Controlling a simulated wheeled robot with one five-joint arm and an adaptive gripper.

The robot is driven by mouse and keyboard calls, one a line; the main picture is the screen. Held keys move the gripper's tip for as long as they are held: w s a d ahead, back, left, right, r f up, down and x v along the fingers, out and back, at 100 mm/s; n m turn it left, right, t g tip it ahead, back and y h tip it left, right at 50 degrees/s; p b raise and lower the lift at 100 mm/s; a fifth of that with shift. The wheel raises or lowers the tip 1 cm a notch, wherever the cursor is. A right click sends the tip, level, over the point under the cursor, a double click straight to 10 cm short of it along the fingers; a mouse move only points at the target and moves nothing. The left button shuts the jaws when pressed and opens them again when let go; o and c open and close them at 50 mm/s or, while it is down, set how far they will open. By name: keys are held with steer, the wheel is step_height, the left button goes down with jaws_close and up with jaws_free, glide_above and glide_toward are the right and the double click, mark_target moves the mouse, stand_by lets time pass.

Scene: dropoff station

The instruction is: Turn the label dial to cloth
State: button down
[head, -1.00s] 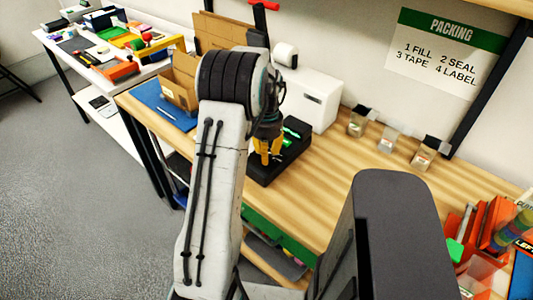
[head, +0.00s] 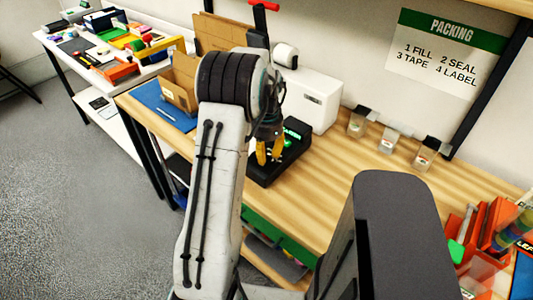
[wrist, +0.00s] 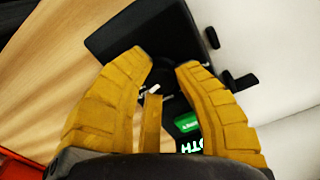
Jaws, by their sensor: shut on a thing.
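The black label unit (head: 268,172) sits on the wooden bench, with a lit display (head: 293,134) on its far side. In the wrist view the unit (wrist: 140,32) lies under my gripper, and part of the display (wrist: 192,146) shows letters that read like "OTH" turned over; the rest is hidden. My gripper (head: 268,153) points down over the unit; its yellow fingers (wrist: 165,75) are around the dial. A small white mark (wrist: 154,89) shows between the fingers, while most of the dial is hidden by them. A small green label (wrist: 187,122) shows beside the right finger.
A white box (head: 312,98) stands behind the unit. Several small clear bins (head: 390,140) line the back of the bench. An open cardboard box (head: 180,85) and a blue mat (head: 160,103) are at left. The bench's middle right is clear.

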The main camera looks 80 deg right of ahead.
mark_target(267, 154)
steer(key=shift+a+f, duration=0.1)
steer(key=shift+f, duration=0.05)
steer(key=c, duration=0.9)
jaws_free()
steer(key=shift+o, duration=0.2)
steer(key=shift+r, duration=0.2)
step_height(267, 154, up, 12)
steer(key=shift+f, duration=0.1)
